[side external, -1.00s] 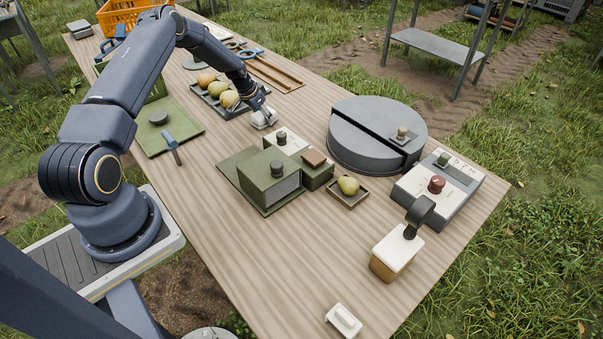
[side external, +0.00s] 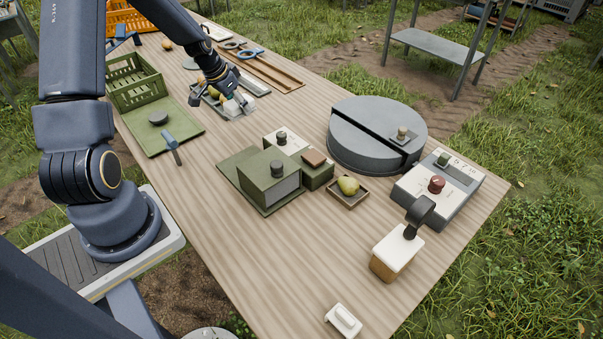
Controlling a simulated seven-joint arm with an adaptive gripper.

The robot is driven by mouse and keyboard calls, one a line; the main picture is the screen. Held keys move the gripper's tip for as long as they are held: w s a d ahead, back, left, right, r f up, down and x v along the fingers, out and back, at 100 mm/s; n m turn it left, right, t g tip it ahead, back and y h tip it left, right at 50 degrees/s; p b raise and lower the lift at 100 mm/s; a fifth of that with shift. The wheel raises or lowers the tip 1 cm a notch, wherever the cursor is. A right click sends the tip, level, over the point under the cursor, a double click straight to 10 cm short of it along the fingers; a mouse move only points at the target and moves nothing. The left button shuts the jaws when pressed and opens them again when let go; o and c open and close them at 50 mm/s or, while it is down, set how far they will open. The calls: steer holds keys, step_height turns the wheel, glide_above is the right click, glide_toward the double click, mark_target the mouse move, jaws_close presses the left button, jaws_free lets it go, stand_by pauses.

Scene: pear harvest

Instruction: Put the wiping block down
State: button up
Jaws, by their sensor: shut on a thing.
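My gripper (side external: 241,98) is shut on a small pale block, which I take to be the wiping block (side external: 232,107). It holds the block low over the near right end of the dark pear tray (side external: 245,112). I cannot tell whether the block touches the tray or the pears. A pear (side external: 217,95) shows in the tray beside the fingers. My gripper and wrist partly hide the tray and its other pears.
A white box (side external: 255,87) lies just behind the gripper. A green crate (side external: 135,90), a green mat (side external: 185,137) and a blue-handled tool (side external: 172,143) lie left. Green boxes (side external: 270,188) and a round grey drum (side external: 375,130) stand right. The table's near middle is clear.

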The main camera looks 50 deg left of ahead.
steer(key=r, duration=0.5)
steer(key=shift+s+d, duration=0.1)
steer(key=shift+s, duration=0.2)
steer(key=d+m+h, duration=0.2)
steer(key=d+m, duration=0.5)
steer(key=d, duration=0.6)
steer(key=m+g+h, duration=0.1)
steer(key=m+g, duration=0.7)
steer(key=m, duration=1.3)
glide_above(277, 275)
steer(key=f, duration=1.1)
steer(key=w+f, duration=0.1)
steer(key=f, duration=0.5)
steer(key=shift+a+f, duration=0.25)
steer(key=shift+a, duration=0.15)
steer(key=shift+f, duration=0.1)
steer(key=o, duration=1.2)
